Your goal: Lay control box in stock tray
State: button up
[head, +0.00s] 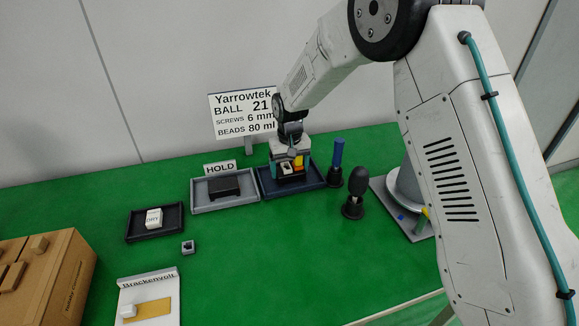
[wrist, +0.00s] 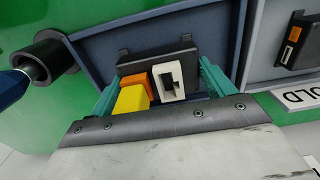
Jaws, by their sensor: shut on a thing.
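The dark control box (wrist: 180,65) has an orange part, a yellow part and a white frame with a black slot on its face. My gripper (wrist: 158,88) has its teal fingers on either side of it and is shut on it. In the head view, my gripper (head: 289,160) points down with the box (head: 291,179) between its fingers, over the dark blue tray (head: 318,183). The box appears within the tray's outline; I cannot tell whether it touches the floor. The blue tray has no readable label and also shows in the wrist view (wrist: 100,45).
A grey tray (head: 205,207) with a HOLD sign (head: 220,168) and a black box (head: 223,185) adjoins on the left. A blue-handled tool in a black holder (head: 335,177) and a dark rounded object (head: 355,190) stand right. A black tray (head: 140,234) holds a white block (head: 154,218).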

jog(key=shift+f, duration=0.2)
jog(key=o, duration=1)
notch_tip(320, 180, up, 7)
jog(key=shift+r, duration=0.1)
jog(key=s+d+r+m, duration=0.1)
jog(key=s+d+r, duration=0.6)
jog(key=s+r, duration=0.2)
jog(key=s+d+r, duration=0.6)
jog(key=s+r, duration=0.3)
jog(key=s, duration=0.1)
jog(key=s+d, duration=0.3)
jog(key=s, duration=0.8)
jog(key=s+d+m+t, duration=0.1)
jog(key=s+d, duration=0.3)
jog(key=s, duration=0.8)
